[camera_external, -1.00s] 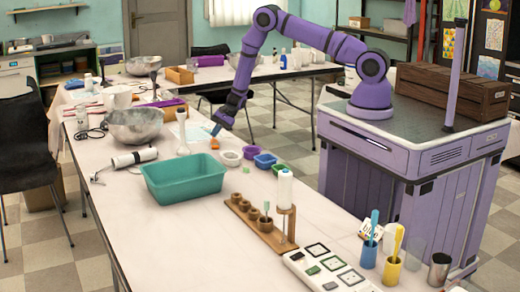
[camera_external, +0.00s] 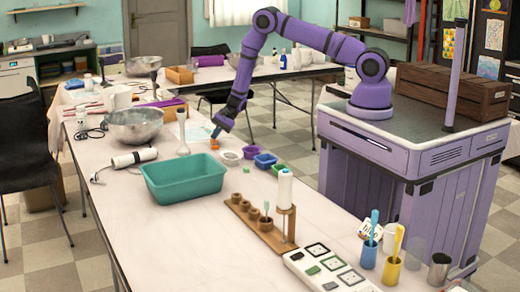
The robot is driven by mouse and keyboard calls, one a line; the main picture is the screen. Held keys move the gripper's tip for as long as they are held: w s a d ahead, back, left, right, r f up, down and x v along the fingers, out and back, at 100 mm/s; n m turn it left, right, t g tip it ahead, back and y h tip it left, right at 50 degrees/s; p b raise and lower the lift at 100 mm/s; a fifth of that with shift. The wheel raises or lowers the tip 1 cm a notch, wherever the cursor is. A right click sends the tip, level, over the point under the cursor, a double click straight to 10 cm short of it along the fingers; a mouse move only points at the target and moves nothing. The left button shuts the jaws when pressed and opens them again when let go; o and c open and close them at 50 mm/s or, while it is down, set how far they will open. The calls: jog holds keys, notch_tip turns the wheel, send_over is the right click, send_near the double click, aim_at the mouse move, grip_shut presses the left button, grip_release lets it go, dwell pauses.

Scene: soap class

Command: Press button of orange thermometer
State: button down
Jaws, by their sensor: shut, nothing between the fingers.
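The orange thermometer (camera_external: 214,144) is a small orange object on the white table, at the table's edge nearest my base. My gripper (camera_external: 216,131) points down right above it, with its tip touching or almost touching its top; I cannot tell which. The gripper is shut and holds nothing. The thermometer's button is too small to make out and is hidden near the fingertips.
A white bowl (camera_external: 231,158) and several small coloured bowls, one of them blue (camera_external: 265,161), stand just right of the thermometer. A teal basin (camera_external: 183,182) is in front, a white upright tool (camera_external: 182,135) to the left, and a metal bowl (camera_external: 134,124) farther left.

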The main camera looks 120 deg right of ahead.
jog(key=shift+f, duration=0.2)
jog(key=shift+r, duration=0.15)
dwell(0.3)
jog(key=shift+r, duration=0.65)
jog(key=shift+r, duration=3)
